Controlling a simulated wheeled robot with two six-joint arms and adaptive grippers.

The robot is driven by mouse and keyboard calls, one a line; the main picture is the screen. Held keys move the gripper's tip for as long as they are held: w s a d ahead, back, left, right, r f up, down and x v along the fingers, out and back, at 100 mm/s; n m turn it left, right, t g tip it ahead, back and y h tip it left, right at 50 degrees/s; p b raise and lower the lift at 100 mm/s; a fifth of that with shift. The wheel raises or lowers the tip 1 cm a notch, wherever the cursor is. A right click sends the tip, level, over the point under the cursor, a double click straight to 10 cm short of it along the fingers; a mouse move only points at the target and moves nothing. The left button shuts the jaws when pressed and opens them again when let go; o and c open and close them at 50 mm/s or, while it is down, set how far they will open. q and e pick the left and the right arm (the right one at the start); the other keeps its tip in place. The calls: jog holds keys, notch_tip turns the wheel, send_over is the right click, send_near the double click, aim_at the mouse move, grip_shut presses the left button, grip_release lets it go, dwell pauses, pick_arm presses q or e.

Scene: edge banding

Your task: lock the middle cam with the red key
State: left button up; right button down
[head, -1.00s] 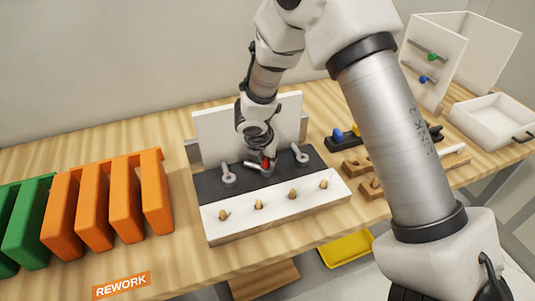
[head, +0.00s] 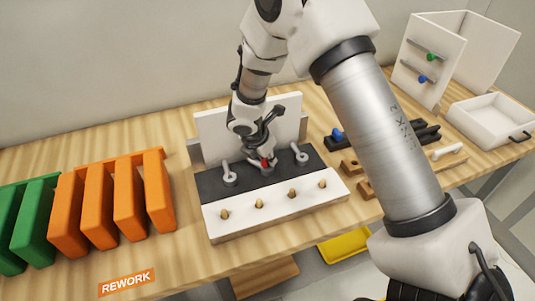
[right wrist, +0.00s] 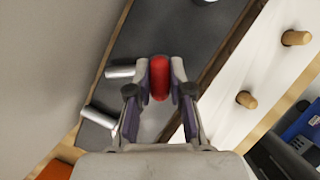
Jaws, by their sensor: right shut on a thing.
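The red key (head: 264,162) is between the fingers of my right gripper (head: 263,155), which is shut on it over the middle cam (head: 267,170). The red grip also shows in the right wrist view (right wrist: 159,78), with a fingertip on each side. The middle cam is partly hidden by the gripper and key; how far it is turned cannot be told. The left cam (head: 230,179) and right cam (head: 301,156) show silver levers pointing back, on the dark strip of the fixture (head: 330,196). My left gripper is not in view.
Several wooden pegs (head: 259,204) stand on the fixture's white front. A white upright panel (head: 216,122) is behind it. Orange bins (head: 68,215) and green bins stand left. Wooden pieces, a blue-handled item (head: 337,134) and a white tray (head: 494,116) are right.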

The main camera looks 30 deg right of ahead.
jog(key=shift+r+m+g+p, duration=0.1)
jog(key=shift+m+g+p, duration=0.3)
jog(key=shift+m+p, duration=0.6)
jog(key=shift+m, duration=0.3)
jog(key=shift+m+g+p, duration=0.4)
jog(key=shift+m+p, duration=0.2)
jog(key=shift+m, duration=0.3)
jog(key=shift+w+m+g+p, duration=0.1)
jog(key=shift+m+g+p, duration=0.45)
jog(key=shift+m, duration=1.05)
